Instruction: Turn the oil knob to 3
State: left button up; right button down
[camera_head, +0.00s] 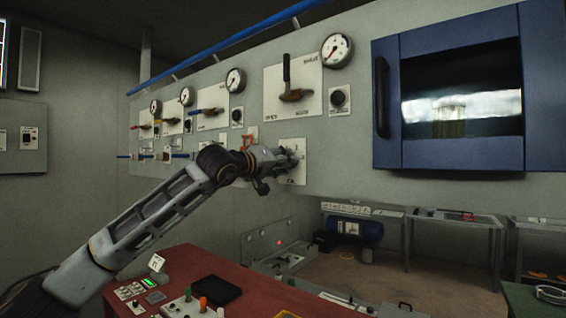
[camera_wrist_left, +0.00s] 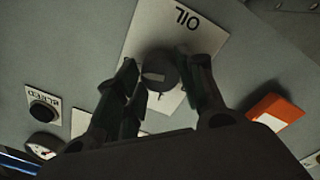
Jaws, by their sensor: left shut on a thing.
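The oil knob (camera_wrist_left: 160,76) is a dark round knob on a white plate (camera_wrist_left: 212,42) marked OIL, which appears upside down in the left wrist view. My left gripper (camera_head: 290,158) reaches the wall panel in the head view, and its fingers are shut on the knob from both sides. The plate shows partly behind the gripper in the head view (camera_head: 294,144). The number the knob points to cannot be read. My right gripper is not in view.
A lever switch plate (camera_head: 309,101) and a gauge (camera_head: 336,50) sit above the gripper. A blue-framed window (camera_head: 387,158) is to the right. An orange part (camera_wrist_left: 274,108) is beside the plate. A red console (camera_head: 180,262) stands below the arm.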

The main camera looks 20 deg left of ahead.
pick_arm(q)
jog(key=shift+f, duration=0.2)
jog(key=o, duration=1)
jog(key=shift+r, duration=0.1)
jog(key=v, duration=1.2)
dwell(0.5)
